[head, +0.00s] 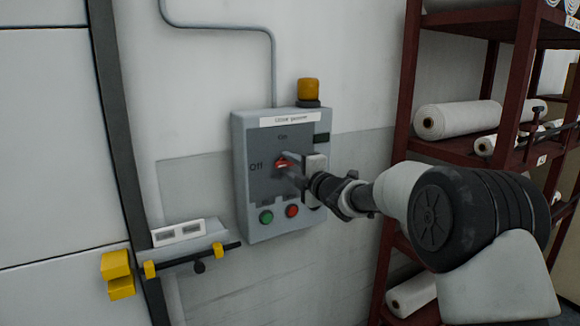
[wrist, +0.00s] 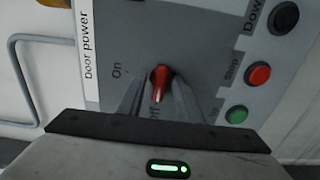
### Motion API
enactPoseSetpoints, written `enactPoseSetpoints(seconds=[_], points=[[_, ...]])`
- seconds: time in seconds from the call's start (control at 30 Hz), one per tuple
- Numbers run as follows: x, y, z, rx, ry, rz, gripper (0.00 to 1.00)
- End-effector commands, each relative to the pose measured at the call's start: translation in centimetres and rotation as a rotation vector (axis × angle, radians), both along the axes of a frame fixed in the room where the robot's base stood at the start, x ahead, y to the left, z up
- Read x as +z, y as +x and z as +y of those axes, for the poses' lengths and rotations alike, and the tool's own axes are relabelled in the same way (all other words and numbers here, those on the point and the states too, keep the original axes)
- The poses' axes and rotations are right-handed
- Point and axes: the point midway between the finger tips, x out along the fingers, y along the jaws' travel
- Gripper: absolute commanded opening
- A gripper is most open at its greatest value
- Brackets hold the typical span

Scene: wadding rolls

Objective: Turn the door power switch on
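The grey door power box (head: 243,190) hangs on the wall in the head view, with "On" and "Off" marks around a red rotary switch (head: 281,162). In the wrist view the red switch (wrist: 160,82) stands between my fingers, its handle lying roughly along the line to "Off". "On" is off to its left there. My gripper (head: 290,171) is at the box face; in the wrist view its fingers (wrist: 159,92) straddle the switch, with small gaps visible on both sides. Contact cannot be made out for certain.
Green (head: 266,217) and red (head: 292,211) buttons sit below the switch. A yellow beacon (head: 308,89) tops the box. A dark red rack (head: 408,100) with white rolls (head: 455,119) stands right. A bar with yellow parts (head: 190,261) is lower left.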

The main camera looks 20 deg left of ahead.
Motion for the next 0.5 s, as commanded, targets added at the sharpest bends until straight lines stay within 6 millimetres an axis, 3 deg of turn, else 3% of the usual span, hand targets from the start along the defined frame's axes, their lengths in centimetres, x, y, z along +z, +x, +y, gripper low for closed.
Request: enactPoseSetpoints(seconds=[0.1, 0.27, 0.5], points=[[-0.02, -0.01, -0.02, 0.000, 0.000, 0.000, 0.29], [-0.02, -0.02, -0.04, 0.000, 0.000, 0.000, 0.03], [-0.02, -0.02, -0.07, 0.000, 0.012, 0.014, 0.04]])
